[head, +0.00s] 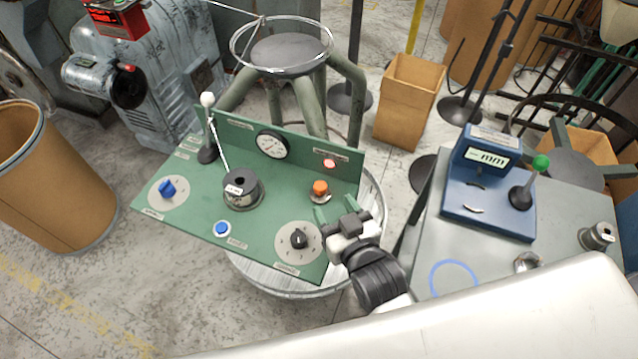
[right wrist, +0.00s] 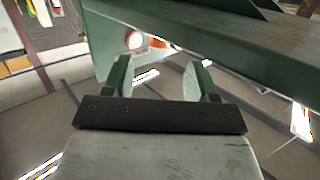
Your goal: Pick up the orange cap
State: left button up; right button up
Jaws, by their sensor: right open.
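The orange cap (head: 320,187) sits on a silver base on the green control panel, right of its middle. In the right wrist view a small part of something orange (right wrist: 158,43) shows beyond the fingertips, probably the cap, mostly hidden. My right gripper (head: 335,208) is just in front of the cap and slightly to its right. Its two green fingers are apart with nothing between them, as also seen in the right wrist view (right wrist: 155,78). The gripper appears apart from the cap. My left gripper is not in view.
The panel (head: 190,217) carries a red lamp (head: 329,163), a gauge (head: 272,144), a black spool (head: 243,190), a blue button (head: 221,228), a black knob (head: 298,239) and a white-tipped lever (head: 207,100). A blue measuring device (head: 485,205) stands on the right table.

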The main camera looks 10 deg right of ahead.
aim_at(323, 190)
jog(key=shift+x, duration=0.85)
jog(key=shift+w, duration=0.4)
jog(key=p+x, duration=0.1)
jog(key=x, duration=0.2)
jog(key=shift+w+a, duration=0.1)
jog(key=shift+w, duration=0.2)
jog(key=shift+w+a+f, duration=0.1)
jog(key=shift+w+f, duration=0.15)
jog(key=shift+w, duration=0.35)
jog(key=shift+s, duration=0.1)
jog(key=shift+c, duration=0.8)
jog(key=c, duration=0.9)
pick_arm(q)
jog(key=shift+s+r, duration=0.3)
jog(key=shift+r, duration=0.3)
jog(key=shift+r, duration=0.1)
pick_arm(e)
jog(key=shift+r, duration=0.15)
